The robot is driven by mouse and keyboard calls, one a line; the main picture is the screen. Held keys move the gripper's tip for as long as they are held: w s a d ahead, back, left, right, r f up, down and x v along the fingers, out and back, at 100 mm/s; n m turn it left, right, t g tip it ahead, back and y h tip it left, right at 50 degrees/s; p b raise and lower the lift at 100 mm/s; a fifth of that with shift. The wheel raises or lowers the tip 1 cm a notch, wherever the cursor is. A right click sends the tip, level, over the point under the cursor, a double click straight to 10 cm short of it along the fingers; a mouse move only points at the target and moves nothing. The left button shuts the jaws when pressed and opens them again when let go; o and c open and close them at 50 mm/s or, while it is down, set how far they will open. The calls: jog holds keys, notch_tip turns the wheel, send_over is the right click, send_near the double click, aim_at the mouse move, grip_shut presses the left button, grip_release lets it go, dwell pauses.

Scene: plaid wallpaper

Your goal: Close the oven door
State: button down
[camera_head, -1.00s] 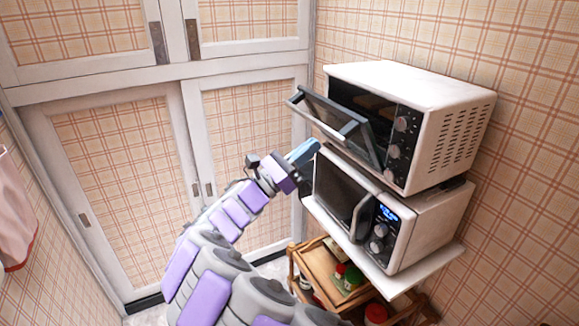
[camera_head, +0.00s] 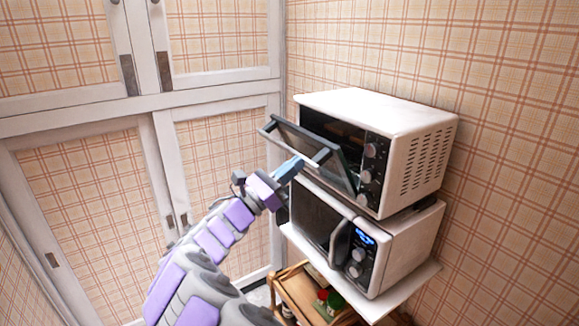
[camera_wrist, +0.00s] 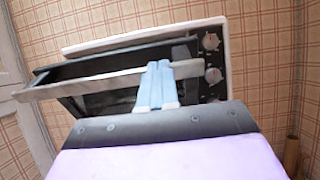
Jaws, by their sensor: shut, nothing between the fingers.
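The white oven (camera_head: 400,125) stands on top of a microwave at the right in the head view. Its dark glass door (camera_head: 315,155) hangs partly open, tilted out and down towards my arm, with a grey handle bar along its outer edge. In the wrist view the door (camera_wrist: 85,68) spans the left and middle, and the oven (camera_wrist: 225,42) body shows behind it. My gripper (camera_head: 296,163) is shut and empty, its blue fingers close under the door's handle. In the wrist view the fingers (camera_wrist: 158,72) overlap the handle bar; I cannot tell whether they touch it.
The microwave (camera_head: 395,245) sits below the oven on a white shelf (camera_head: 405,290). A wooden cart (camera_head: 300,290) with jars is underneath. White-framed sliding cabinets (camera_head: 215,95) fill the left, and a plaid wall (camera_head: 510,190) is at the right.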

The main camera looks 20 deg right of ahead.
aim_at(320, 142)
jog(key=d+r+y+p, duration=0.1)
jog(key=r+p, duration=0.1)
jog(key=p, duration=0.1)
jog(key=w+d+r+y+p, duration=0.1)
jog(key=d+r+p, duration=0.1)
jog(key=p, duration=0.2)
jog(key=d+r+g+y+p, duration=0.1)
jog(key=d+r+p, duration=0.1)
jog(key=p, duration=0.2)
jog(key=shift+w+y, duration=0.25)
jog(key=shift+y, duration=0.15)
jog(key=d+p, duration=0.1)
jog(key=p, duration=0.1)
jog(key=w+d+r+y+p, duration=0.1)
jog(key=p, duration=0.2)
jog(key=shift+d+r+g+y, duration=0.1)
jog(key=shift+d+g+y, duration=0.15)
jog(key=shift+g+y, duration=0.05)
jog(key=shift+s+a, duration=0.1)
